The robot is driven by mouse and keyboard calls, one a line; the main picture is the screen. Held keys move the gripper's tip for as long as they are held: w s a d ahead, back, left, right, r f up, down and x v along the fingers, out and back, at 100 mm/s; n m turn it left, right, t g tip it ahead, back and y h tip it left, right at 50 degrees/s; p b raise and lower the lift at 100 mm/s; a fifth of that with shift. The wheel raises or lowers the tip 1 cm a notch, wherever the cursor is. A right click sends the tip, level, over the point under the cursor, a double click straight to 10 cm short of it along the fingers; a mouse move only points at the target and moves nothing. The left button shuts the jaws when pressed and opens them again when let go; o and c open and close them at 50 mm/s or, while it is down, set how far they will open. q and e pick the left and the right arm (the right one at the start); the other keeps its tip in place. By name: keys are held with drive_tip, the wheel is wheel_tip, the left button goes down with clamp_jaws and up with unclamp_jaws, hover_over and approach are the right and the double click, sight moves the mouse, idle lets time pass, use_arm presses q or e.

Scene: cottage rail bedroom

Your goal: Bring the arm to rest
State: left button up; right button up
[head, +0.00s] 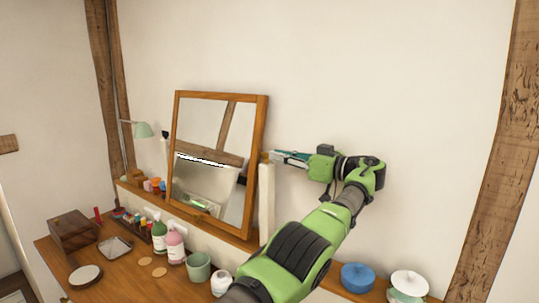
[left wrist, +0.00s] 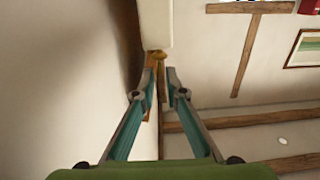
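My left gripper (head: 273,157) reaches in front of the wall at the right edge of the wood-framed mirror (head: 256,150). In the left wrist view the two teal-and-grey fingers (left wrist: 161,78) are apart with a narrow gap. I see nothing held. My right gripper is in neither view.
The wall right of my gripper is bare.

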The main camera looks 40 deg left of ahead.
use_arm(q)
drive_tip(key=shift+w+d, duration=0.15)
drive_tip(key=shift+d, duration=1.1)
